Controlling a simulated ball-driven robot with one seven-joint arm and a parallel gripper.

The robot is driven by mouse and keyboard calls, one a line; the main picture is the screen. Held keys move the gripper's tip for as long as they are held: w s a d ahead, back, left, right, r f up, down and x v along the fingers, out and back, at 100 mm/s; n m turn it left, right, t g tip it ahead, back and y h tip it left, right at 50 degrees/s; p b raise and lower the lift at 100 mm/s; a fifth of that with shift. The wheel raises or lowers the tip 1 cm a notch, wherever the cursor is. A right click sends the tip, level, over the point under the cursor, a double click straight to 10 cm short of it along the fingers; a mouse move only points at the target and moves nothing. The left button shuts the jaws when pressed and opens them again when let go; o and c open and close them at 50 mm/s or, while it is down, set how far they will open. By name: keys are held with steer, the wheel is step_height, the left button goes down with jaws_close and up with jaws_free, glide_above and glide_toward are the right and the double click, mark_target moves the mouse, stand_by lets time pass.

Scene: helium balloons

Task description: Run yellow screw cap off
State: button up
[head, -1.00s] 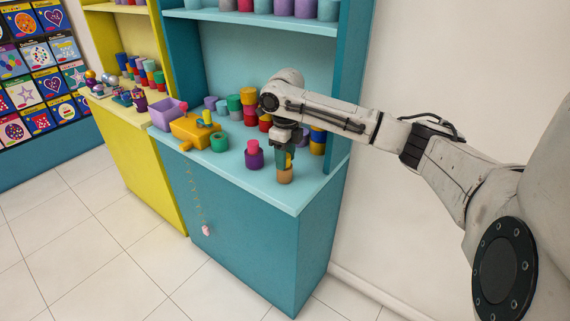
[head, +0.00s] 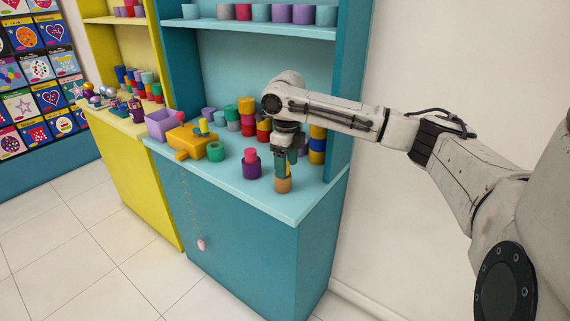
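My gripper (head: 282,166) points straight down at the front right of the teal counter. Its dark green fingers reach to the top of a small tan-orange cylinder (head: 283,185) that stands upright near the counter's front edge. No yellow screw cap shows clearly; the space between the fingertips is hidden, so I cannot tell whether they grip a cap or how far they are closed.
A purple jar with a pink top (head: 251,164) stands just left of my gripper. Further left are a green ring (head: 215,151), an orange box (head: 187,141) and a lilac bin (head: 160,124). Stacked coloured cylinders (head: 317,145) stand behind. A pink weight (head: 201,244) hangs down the front.

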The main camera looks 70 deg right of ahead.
steer(key=shift+o, duration=0.9)
steer(key=shift+w+a, duration=0.1)
steer(key=shift+a, duration=0.15)
steer(key=shift+c, duration=0.6)
step_height(320, 180, up, 3)
steer(key=shift+f+p, duration=0.1)
steer(key=shift+p, duration=1.1)
steer(key=shift+f, duration=0.1)
